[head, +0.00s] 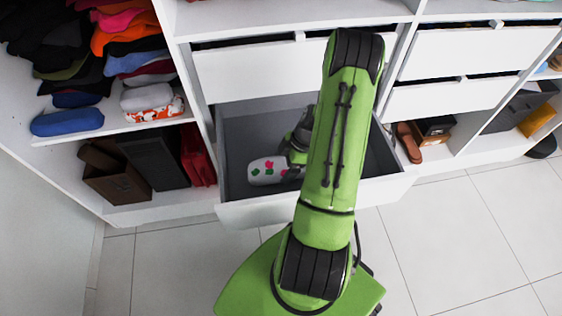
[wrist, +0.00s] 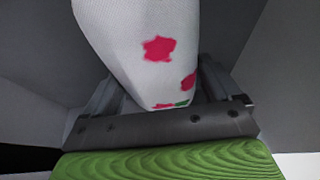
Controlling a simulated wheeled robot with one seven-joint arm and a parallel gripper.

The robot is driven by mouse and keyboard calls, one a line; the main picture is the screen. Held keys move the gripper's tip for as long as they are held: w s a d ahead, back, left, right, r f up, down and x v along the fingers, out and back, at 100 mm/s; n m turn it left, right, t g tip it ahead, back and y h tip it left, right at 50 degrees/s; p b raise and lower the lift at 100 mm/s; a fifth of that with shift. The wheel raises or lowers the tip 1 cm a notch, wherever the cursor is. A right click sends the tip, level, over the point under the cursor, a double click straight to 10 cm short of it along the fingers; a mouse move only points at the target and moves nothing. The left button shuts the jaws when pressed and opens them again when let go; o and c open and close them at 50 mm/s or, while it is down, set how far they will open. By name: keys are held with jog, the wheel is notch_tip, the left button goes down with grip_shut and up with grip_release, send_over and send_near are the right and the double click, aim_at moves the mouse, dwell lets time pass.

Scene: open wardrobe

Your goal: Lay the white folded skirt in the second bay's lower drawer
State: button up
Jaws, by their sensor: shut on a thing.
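The white folded skirt (head: 262,171) has pink and green flower marks and shows inside the open lower drawer (head: 240,215) of the second bay. It also fills the upper middle of the wrist view (wrist: 140,40). My gripper (head: 296,150) is down inside the drawer, shut on the near end of the skirt. In the wrist view the skirt lies between the two fingers. Whether the skirt touches the drawer floor cannot be told. My arm hides the drawer's middle and part of its right side.
A closed drawer (head: 250,70) sits just above the open one. Left shelves hold folded clothes (head: 140,40), a blue roll (head: 67,121) and dark boxes (head: 155,160). Brown shoes (head: 408,143) and more drawers stand right. The tiled floor (head: 450,240) in front is clear.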

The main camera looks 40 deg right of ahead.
aim_at(284, 164)
jog(key=shift+f+b, duration=0.6)
jog(key=shift+b, duration=0.05)
dwell(0.5)
jog(key=o, duration=0.5)
dwell(0.4)
jog(key=shift+r, duration=0.15)
notch_tip(284, 164, up, 9)
jog(key=p, duration=0.6)
dwell(0.5)
